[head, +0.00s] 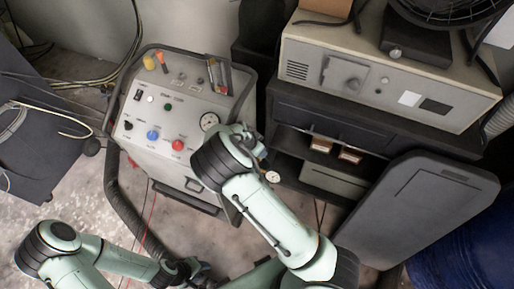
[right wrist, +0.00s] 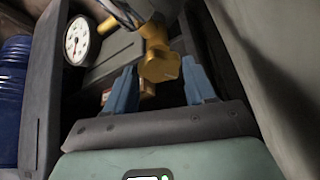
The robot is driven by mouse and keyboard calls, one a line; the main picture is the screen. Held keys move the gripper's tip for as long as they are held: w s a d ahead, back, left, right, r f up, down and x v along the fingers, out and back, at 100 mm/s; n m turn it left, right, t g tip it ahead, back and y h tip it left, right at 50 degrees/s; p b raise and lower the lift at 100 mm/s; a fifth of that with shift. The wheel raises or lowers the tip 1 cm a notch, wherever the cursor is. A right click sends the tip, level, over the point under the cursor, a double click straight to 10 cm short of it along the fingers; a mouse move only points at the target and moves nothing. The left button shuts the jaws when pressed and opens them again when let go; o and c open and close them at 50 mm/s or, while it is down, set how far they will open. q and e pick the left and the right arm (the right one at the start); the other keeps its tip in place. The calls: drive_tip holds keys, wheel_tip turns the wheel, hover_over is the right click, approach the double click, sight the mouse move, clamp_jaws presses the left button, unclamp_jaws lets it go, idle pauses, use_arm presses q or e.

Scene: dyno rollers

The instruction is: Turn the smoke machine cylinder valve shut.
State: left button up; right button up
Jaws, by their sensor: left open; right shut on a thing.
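The brass valve (right wrist: 158,66) shows in the right wrist view, with a metal cylinder part behind its top. My right gripper (right wrist: 162,78) has its blue fingers on either side of the brass knob and is shut on it. In the head view, my right wrist covers the valve. A small white gauge (right wrist: 76,40) sits beside the valve; it also shows in the head view (head: 272,176). The smoke machine (head: 165,115) is a pale cart with a sloping panel. My left gripper (head: 187,272) is open and empty at the bottom of the head view.
A shelf unit with a beige box (head: 385,75) stands at the right. A dark grey panel (head: 425,205) leans before it, near a blue drum (head: 465,255). Cables and a hose lie at the left. The floor (head: 75,200) is partly bare.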

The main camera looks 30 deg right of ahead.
drive_tip(key=shift+a+f, duration=0.1)
drive_tip(key=o, duration=1)
drive_tip(key=shift+o, duration=0.2)
